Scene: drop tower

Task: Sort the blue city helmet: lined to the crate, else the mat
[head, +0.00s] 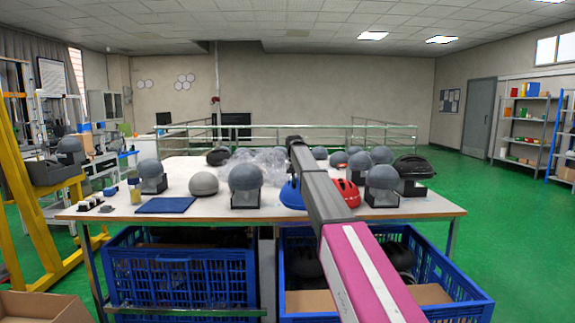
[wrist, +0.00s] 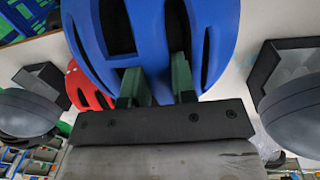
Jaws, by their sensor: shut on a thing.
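The blue city helmet (wrist: 150,22) fills the top middle of the wrist view. Its blue shell and dark vents show; whether it has a lining I cannot tell. My gripper (wrist: 157,78) is shut on the helmet's near edge, with green fingers against it. In the head view the blue helmet (head: 291,195) is partly hidden behind my arm, over the table; my gripper is hidden there. A flat blue mat (head: 165,205) lies at the table's front left. Blue crates stand under the table, one at left (head: 182,275) and one at right (head: 455,288).
A red helmet (head: 347,193) is just right of the blue one. Grey headforms on dark stands (head: 245,185) (head: 382,186) flank them.

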